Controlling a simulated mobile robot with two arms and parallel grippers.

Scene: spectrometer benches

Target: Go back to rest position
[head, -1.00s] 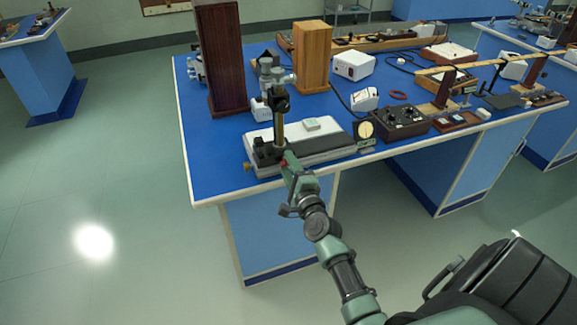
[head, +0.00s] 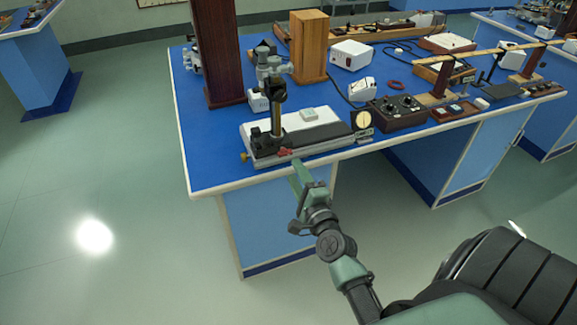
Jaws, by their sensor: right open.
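My right gripper (head: 298,170) is open and empty. It is green and sits just in front of the near edge of the blue bench (head: 205,150), apart from the instrument there. That instrument has a white and dark base (head: 300,146) and an upright column with a dark head (head: 276,95). A small red knob (head: 285,152) shows at the front of its base, just beyond my fingertips. My left gripper is out of view.
Open floor (head: 100,180) lies to the left. Another blue bench (head: 35,70) stands at the far left.

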